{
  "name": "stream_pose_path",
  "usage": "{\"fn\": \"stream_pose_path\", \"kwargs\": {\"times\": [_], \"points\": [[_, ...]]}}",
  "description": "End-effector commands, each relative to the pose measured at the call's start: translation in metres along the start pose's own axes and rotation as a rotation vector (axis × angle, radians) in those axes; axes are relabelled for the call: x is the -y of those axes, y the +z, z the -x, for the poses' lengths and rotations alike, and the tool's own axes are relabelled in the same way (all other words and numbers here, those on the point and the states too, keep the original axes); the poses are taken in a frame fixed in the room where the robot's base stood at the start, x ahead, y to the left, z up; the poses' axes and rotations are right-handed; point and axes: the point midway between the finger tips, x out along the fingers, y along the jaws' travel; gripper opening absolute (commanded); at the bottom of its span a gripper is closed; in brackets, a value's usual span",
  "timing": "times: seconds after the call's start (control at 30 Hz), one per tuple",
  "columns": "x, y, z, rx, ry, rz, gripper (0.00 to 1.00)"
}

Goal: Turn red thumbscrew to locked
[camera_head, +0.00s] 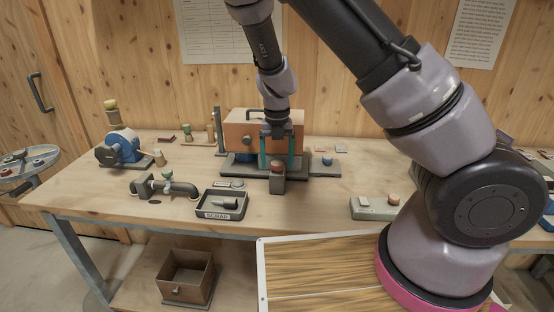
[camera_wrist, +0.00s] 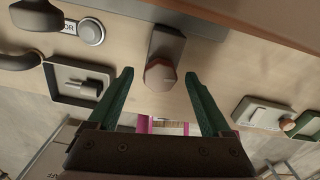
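The red thumbscrew (camera_head: 278,167) is a dull red, faceted knob on top of a grey block (camera_head: 277,185) at the front of the orange-brown mixer box. It also shows in the wrist view (camera_wrist: 160,76), seen end-on beside its grey block. My gripper (camera_head: 277,168) is open, with its two teal fingers pointing down in front of the box. In the wrist view my gripper (camera_wrist: 159,76) has one fingertip on each side of the thumbscrew, with a visible gap on both sides. Whether the fingertips are level with the knob is hard to tell. No lock marking is readable.
The mixer box (camera_head: 240,128) stands close behind my fingers. A black scrap tray (camera_head: 240,212) lies front left, near a pipe with a knob (camera_head: 180,187). A pale box with a red knob (camera_head: 370,213) sits to the right. Bare tabletop lies between.

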Motion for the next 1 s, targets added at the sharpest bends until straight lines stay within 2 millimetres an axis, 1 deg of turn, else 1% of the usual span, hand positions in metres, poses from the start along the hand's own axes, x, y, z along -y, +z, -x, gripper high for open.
{"fn": "stream_pose_path", "kwargs": {"times": [0.2,0.27,0.33,0.47,0.6,0.73,0.9,1.0], "points": [[0.000,0.000,0.001,0.000,0.000,0.000,0.83],[0.000,0.000,0.003,0.000,0.001,0.000,0.83],[0.000,0.000,0.010,0.001,0.001,0.001,0.83],[-0.001,0.000,0.032,0.002,0.003,0.002,0.83],[-0.002,0.000,0.062,0.003,0.004,0.003,0.83],[-0.001,0.000,0.085,0.002,0.002,0.002,0.83],[-0.001,0.000,0.103,0.001,0.001,0.002,0.83],[0.000,0.000,0.108,-0.001,0.000,0.000,0.83]]}}
